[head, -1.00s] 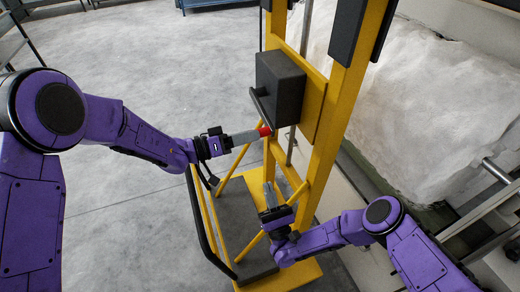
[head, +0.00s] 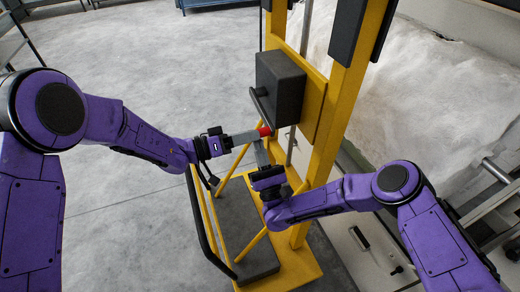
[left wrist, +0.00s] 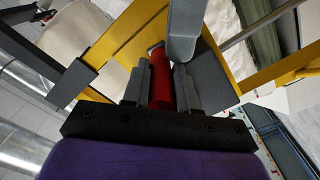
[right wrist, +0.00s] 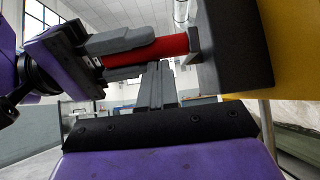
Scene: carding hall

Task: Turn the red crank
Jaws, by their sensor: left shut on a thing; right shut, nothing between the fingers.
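The red crank handle (head: 264,131) sticks out from a dark arm (head: 260,108) on the dark box (head: 281,86) of the yellow frame. My left gripper (head: 258,134) is shut on the red handle. In the left wrist view the handle (left wrist: 161,85) stands between the two fingers (left wrist: 160,92). My right gripper (head: 262,160) is shut and empty, just below the handle and the left fingers. In the right wrist view its closed fingers (right wrist: 155,85) point up, close under the red handle (right wrist: 155,50); I cannot tell whether they touch.
The yellow frame (head: 341,105) rises beside the crank box, with a grey platform (head: 240,225) and a dark rail (head: 204,225) below. A bin of white fibre (head: 425,95) stands to the right. The floor (head: 120,220) at left is clear.

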